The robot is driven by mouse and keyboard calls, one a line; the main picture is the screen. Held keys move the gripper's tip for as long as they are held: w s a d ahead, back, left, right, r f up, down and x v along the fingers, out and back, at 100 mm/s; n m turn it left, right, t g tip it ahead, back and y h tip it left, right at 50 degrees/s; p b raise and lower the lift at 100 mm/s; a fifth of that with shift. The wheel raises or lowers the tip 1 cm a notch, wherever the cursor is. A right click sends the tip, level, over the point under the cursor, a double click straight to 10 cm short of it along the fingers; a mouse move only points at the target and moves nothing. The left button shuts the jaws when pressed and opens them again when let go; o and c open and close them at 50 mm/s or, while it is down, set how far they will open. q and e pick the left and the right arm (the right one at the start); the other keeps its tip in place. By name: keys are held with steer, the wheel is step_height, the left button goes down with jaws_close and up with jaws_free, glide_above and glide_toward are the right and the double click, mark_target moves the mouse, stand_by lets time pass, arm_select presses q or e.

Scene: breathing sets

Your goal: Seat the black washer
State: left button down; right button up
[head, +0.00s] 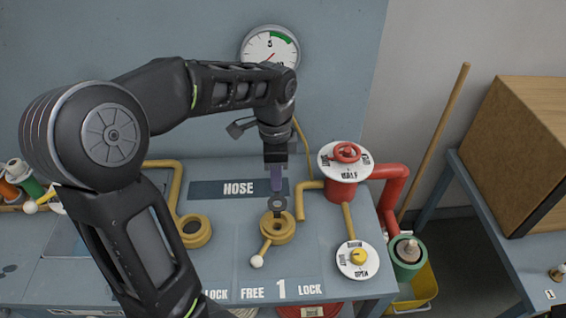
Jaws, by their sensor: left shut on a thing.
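My left gripper (277,186) reaches down from above, its tip over the yellow fitting. It is shut on the black washer (271,204), a small dark grey ring at the fingertips. The washer appears just above or at the mouth of the yellow fitting (277,235), which has a lever with a white knob (257,262). I cannot tell whether the washer touches the fitting. Purple pieces at the fingers hide part of the grip. My right gripper is not in view.
A second yellow fitting (195,232) with a pipe stands to the left. A red valve (345,172) with a white dial and red pipe is at the right, with another dial (357,259) in front. A pressure gauge (270,48) is on the wall. A HOSE label (238,188) lies behind.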

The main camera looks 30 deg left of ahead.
mark_target(276, 198)
arm_select(q)
steer(key=shift+s, duration=0.15)
steer(key=shift+f+b, duration=2.15)
steer(key=shift+f, duration=0.8)
steer(key=shift+f+b, duration=0.55)
steer(key=shift+f, duration=0.5)
steer(key=c, duration=1.2)
jaws_free()
steer(key=shift+c, duration=0.2)
